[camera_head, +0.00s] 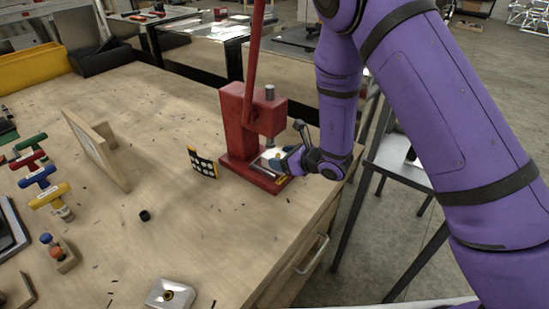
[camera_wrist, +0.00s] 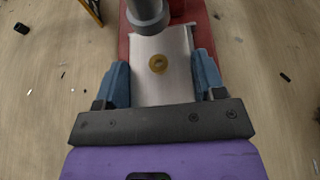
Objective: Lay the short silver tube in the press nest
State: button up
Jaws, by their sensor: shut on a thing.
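My gripper (camera_head: 283,160) is at the red press (camera_head: 241,125), low over its base. In the wrist view its blue fingers (camera_wrist: 161,85) are on either side of a silver piece (camera_wrist: 160,88) with a round brass-coloured centre, and shut on it. The piece looks flat from above; I cannot make out a tube shape. The grey press ram (camera_wrist: 149,15) is just above its far end. The nest is not distinct under the piece, and I cannot tell whether the piece touches it.
The press lever (camera_head: 254,55) rises above the press. A black-and-yellow dotted card (camera_head: 202,163) stands left of the base. A silver block with a brass hole (camera_head: 169,294) lies at the front. The bench between is mostly clear.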

aim_at(275, 155)
jog(key=shift+w+a, duration=0.45)
jog(key=shift+a, duration=0.2)
jog(key=shift+w+a, duration=0.4)
jog(key=shift+a, duration=0.2)
jog(key=shift+d+f, duration=0.1)
jog(key=shift+f, duration=0.4)
jog(key=shift+w+f, duration=0.1)
jog(key=shift+f, duration=0.2)
jog(key=o, duration=1.1)
